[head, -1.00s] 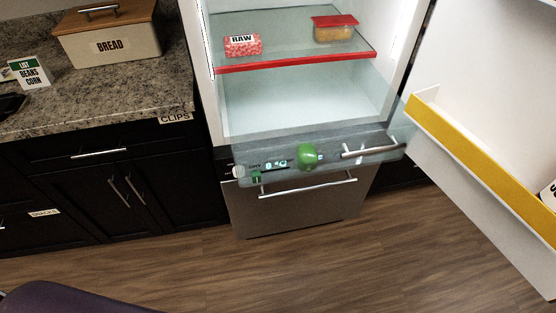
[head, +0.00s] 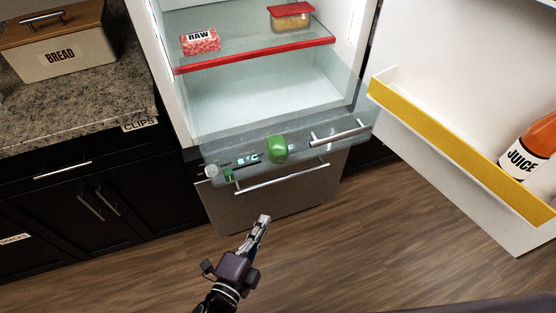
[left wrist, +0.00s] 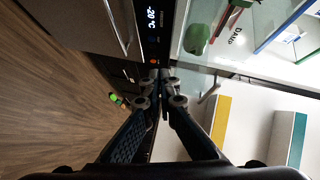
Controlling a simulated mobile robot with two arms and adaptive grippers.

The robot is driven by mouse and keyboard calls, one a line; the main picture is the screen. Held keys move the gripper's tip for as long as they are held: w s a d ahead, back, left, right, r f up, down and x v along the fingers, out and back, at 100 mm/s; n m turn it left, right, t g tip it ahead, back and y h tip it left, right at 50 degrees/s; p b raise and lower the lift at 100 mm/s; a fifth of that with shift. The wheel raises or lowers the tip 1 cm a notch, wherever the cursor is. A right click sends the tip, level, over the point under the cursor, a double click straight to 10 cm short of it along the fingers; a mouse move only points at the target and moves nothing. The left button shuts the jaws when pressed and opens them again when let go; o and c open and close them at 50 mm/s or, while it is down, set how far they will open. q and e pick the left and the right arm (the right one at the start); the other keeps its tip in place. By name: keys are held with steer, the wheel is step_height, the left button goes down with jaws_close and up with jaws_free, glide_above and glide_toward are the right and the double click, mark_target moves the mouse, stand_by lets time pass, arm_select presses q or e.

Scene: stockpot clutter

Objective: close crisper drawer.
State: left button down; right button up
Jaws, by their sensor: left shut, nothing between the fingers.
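The clear crisper drawer (head: 300,143) sticks out from the bottom of the open fridge, with a metal bar handle (head: 340,132) on its front. A green pepper-like item (head: 278,149) shows through it. My left gripper (head: 264,219) is shut and empty, in front of the steel freezer drawer and lower in the picture than the crisper, apart from it. In the left wrist view its fingers (left wrist: 154,82) point toward the lit -20 °C display (left wrist: 124,14); a green item (left wrist: 197,38) shows there too. My right gripper is out of view.
The fridge door (head: 470,175) stands wide open at right, with a yellow-edged shelf and a juice bottle (head: 530,146). A red-edged shelf (head: 255,54) is above the crisper. The counter with the bread box (head: 62,50) is at left. The wooden floor in front is clear.

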arm_select(q)
step_height(320, 180, up, 9)
steer(key=d+m+t+h, duration=0.1)
steer(key=m, duration=0.2)
steer(key=p, duration=0.2)
glide_toward(284, 151)
steer(key=w+d, duration=0.1)
steer(key=d, duration=0.3)
steer(key=w, duration=0.1)
steer(key=w+p, duration=0.1)
steer(key=w, duration=0.1)
steer(key=shift+w+a+f, duration=0.15)
steer(key=shift+a+f, duration=0.05)
steer(key=shift+a, duration=0.2)
steer(key=shift+w+a, duration=0.15)
steer(key=shift+w, duration=0.25)
steer(key=shift+w, duration=0.1)
